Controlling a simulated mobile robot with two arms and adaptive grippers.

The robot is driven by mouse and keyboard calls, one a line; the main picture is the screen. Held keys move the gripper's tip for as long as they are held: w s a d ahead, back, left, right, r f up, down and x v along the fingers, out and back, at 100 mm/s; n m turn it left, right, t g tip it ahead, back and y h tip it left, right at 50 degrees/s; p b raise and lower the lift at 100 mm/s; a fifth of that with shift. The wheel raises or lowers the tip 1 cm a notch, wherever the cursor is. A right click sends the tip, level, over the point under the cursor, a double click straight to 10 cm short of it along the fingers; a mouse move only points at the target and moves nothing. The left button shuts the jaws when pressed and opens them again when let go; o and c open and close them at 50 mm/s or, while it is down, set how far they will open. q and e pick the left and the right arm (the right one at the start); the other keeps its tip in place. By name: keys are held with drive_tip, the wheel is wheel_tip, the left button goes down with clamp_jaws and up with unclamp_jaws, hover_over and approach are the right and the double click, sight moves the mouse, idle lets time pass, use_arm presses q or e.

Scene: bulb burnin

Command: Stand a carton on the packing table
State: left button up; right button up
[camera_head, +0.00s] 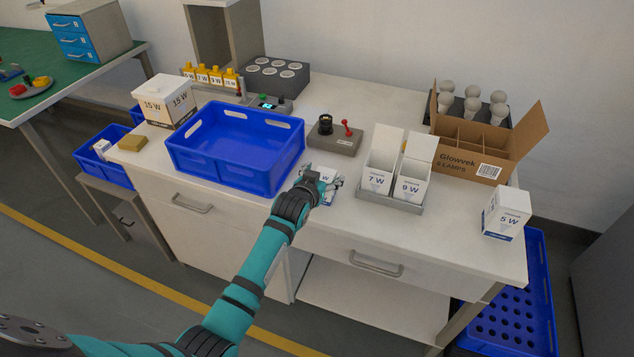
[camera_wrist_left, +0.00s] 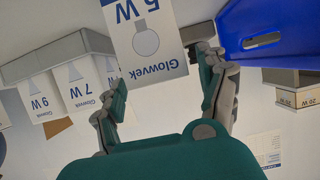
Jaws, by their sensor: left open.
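My left gripper (camera_head: 328,184) is over the front part of the white packing table (camera_head: 235,210), just right of the blue crate. It is open. A white and blue 5 W carton (camera_wrist_left: 147,40) shows between its spread fingers (camera_wrist_left: 150,70) in the left wrist view, upside down there. In the head view the gripper hides most of this carton, so I cannot tell whether the fingers touch it. Another 5 W carton (camera_head: 507,214) stands at the table's right end. A 7 W carton (camera_head: 377,180) and a 9 W carton (camera_head: 410,187) stand in a grey holder (camera_head: 388,203).
The empty blue crate (camera_head: 235,170) is left of the gripper. A tester with a red lever (camera_head: 335,138) is behind it. An open brown lamp box (camera_head: 470,160) with dividers stands at the back right. A large 15 W box (camera_head: 165,103) is at the left. Bare tabletop lies between holder and right carton.

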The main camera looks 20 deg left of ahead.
use_arm(q)
drive_tip(key=v, duration=1.2)
drive_tip(key=s+f+g, duration=0.2)
drive_tip(key=s+f, duration=0.4)
drive_tip(key=f, duration=0.6)
drive_tip(key=s+f+m+g, duration=0.1)
drive_tip(key=s+f+g, duration=0.3)
drive_tip(key=f, duration=0.8)
drive_tip(key=s+f+g, duration=0.1)
drive_tip(key=s+f, duration=0.6)
drive_tip(key=f, duration=0.5)
drive_tip(key=s+a+f+g, duration=0.1)
drive_tip(key=s+f, duration=0.4)
drive_tip(key=s, duration=0.5)
drive_tip(key=s+a+f+g, duration=0.1)
drive_tip(key=s+f, duration=0.4)
drive_tip(key=s, duration=0.6)
drive_tip(key=s+a+f+m+g, duration=0.1)
drive_tip(key=s+f+g, duration=0.2)
drive_tip(key=s, duration=0.8)
wheel_tip(320, 180, down, 2)
drive_tip(key=shift+s+f+g, duration=0.2)
drive_tip(key=shift+f+g, duration=0.05)
drive_tip(key=shift+g, duration=0.05)
